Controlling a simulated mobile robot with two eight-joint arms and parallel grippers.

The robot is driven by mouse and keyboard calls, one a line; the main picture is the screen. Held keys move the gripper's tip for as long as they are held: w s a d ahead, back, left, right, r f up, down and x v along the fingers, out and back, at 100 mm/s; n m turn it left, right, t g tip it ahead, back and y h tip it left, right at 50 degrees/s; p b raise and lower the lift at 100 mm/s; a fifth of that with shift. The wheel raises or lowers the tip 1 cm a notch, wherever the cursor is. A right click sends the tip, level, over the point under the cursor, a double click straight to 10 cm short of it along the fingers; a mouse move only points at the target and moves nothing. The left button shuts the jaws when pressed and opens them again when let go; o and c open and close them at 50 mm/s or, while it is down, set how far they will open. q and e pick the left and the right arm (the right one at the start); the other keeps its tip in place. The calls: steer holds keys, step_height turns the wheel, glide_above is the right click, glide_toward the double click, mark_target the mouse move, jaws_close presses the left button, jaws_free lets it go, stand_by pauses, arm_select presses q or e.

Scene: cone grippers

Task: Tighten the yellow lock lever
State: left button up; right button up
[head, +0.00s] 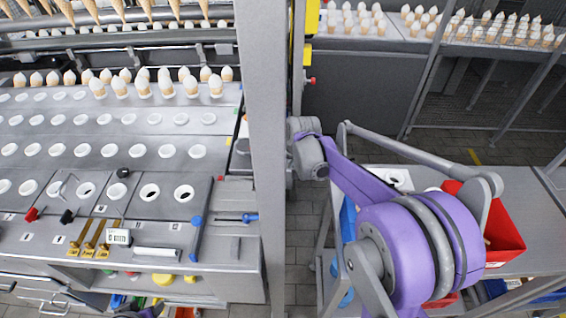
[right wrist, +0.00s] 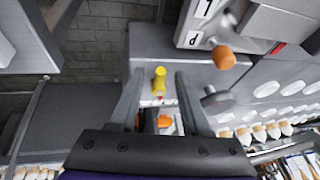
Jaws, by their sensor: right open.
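In the right wrist view, the yellow lock lever (right wrist: 159,80) stands out from a grey metal surface. It lies between the two fingers of my right gripper (right wrist: 159,74), which is open. Gaps show on both sides of the lever, so neither finger appears to touch it. In the head view my purple right arm reaches left toward the upright grey post, and its gripper is hidden there. I cannot make out the lever in the head view. My left gripper is not in view.
Beside the lever are an orange knob (right wrist: 223,58) and a dark grey handle (right wrist: 214,101). The grey post (head: 264,130) stands between the cone machine (head: 225,95) and my right arm. A red bin (head: 503,232) sits on the right-hand cart. Cones line the machine's trays.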

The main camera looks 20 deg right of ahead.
steer(key=shift+w, duration=0.1)
jaws_close()
